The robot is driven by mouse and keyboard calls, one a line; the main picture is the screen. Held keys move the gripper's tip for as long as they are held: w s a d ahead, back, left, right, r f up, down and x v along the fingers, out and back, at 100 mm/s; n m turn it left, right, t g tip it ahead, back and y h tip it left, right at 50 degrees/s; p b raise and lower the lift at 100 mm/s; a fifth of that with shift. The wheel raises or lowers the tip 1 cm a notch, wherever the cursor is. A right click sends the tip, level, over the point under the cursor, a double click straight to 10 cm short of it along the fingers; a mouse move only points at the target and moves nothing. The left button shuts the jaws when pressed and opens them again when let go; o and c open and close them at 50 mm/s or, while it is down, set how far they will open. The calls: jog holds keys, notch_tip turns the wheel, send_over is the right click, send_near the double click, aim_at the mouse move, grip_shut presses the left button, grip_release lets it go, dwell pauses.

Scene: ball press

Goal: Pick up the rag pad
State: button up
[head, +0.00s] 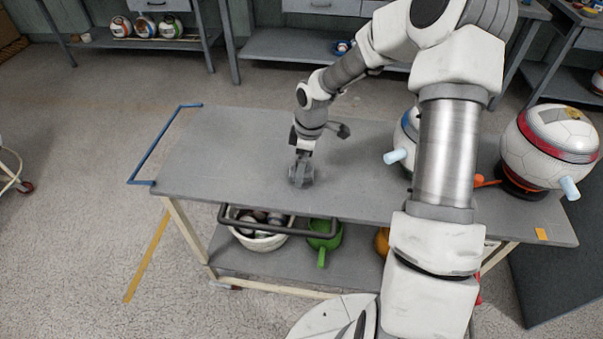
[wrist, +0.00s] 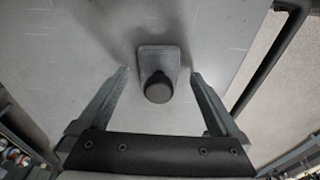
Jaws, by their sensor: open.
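The rag pad (wrist: 160,57) is a small grey block with rounded corners and a round dark knob (wrist: 158,88). It shows in the wrist view, on the grey top of the cart (head: 232,150). My gripper (wrist: 160,76) is open, with one finger on each side of the pad and its knob. A gap shows on both sides, and nothing is held. In the head view my gripper (head: 301,182) points down close above the cart top, left of its middle. I cannot make out the pad there; the gripper seems to hide it.
A blue handle (head: 160,140) rims the cart's left end, and a dark bar (head: 275,229) runs along its front. Two ball-shaped machines stand at the right, one (head: 548,150) with a red band. The lower shelf holds a white bucket (head: 262,242) and a green pot (head: 325,236).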

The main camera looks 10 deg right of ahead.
jog(key=shift+f, duration=0.45)
jog(key=c, duration=1.4)
jog(key=shift+c, duration=0.2)
jog(key=shift+r, duration=0.15)
notch_tip(320, 180, up, 4)
jog(key=shift+w+r+p, duration=0.1)
jog(key=shift+p, duration=0.5)
jog(key=s+d+r, duration=0.2)
jog(key=d, duration=0.1)
jog(key=s+d+r+p, duration=0.1)
jog(key=s+d+r, duration=0.1)
jog(key=d, duration=0.1)
jog(key=s+d+r+p, duration=0.1)
jog(key=s+d+r, duration=0.1)
jog(key=d, duration=0.1)
jog(key=shift+s+d+r, duration=0.2)
jog(key=shift+d+r, duration=0.1)
jog(key=shift+d, duration=0.1)
